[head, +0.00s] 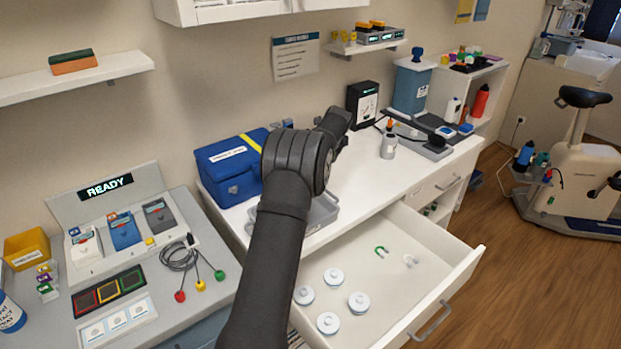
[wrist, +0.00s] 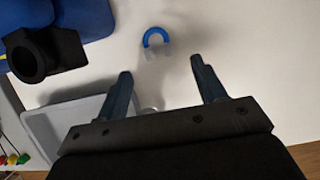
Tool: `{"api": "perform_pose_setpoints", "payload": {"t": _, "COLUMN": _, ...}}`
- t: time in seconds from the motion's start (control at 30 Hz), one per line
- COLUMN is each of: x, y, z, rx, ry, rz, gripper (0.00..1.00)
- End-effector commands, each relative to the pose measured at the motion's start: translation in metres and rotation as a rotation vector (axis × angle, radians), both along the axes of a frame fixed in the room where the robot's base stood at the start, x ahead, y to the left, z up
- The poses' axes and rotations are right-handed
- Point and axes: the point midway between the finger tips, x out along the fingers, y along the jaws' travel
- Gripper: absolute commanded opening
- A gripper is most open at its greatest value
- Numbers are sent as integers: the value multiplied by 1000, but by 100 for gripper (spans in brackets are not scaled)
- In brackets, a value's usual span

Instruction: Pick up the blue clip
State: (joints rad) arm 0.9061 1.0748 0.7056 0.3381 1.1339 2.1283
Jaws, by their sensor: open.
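The blue clip (wrist: 156,35) is a small blue arc with a pale, see-through part below it, on the white counter in the wrist view. My gripper (wrist: 161,68) is open, its two dark fingers apart with nothing held between them. The clip is just beyond the fingertips, roughly midway between them in the picture. I cannot tell the height of the fingers above the counter. In the head view I cannot make out the blue clip, and my arm hides part of the counter and the fingers.
A blue bag (head: 232,186) and a grey tray (head: 322,214) stand close by. The counter between has free room.

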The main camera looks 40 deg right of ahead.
Motion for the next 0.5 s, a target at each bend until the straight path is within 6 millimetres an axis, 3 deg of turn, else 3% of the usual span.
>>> {"api": "perform_pose_setpoints", "payload": {"t": 0.17, "x": 3, "y": 1, "z": -8, "rx": 0, "ry": 0, "rz": 0, "gripper": 64}}
{"api": "perform_pose_setpoints", "payload": {"t": 0.5, "x": 19, "y": 3, "z": -49, "rx": 0, "ry": 0, "rz": 0, "gripper": 64}}
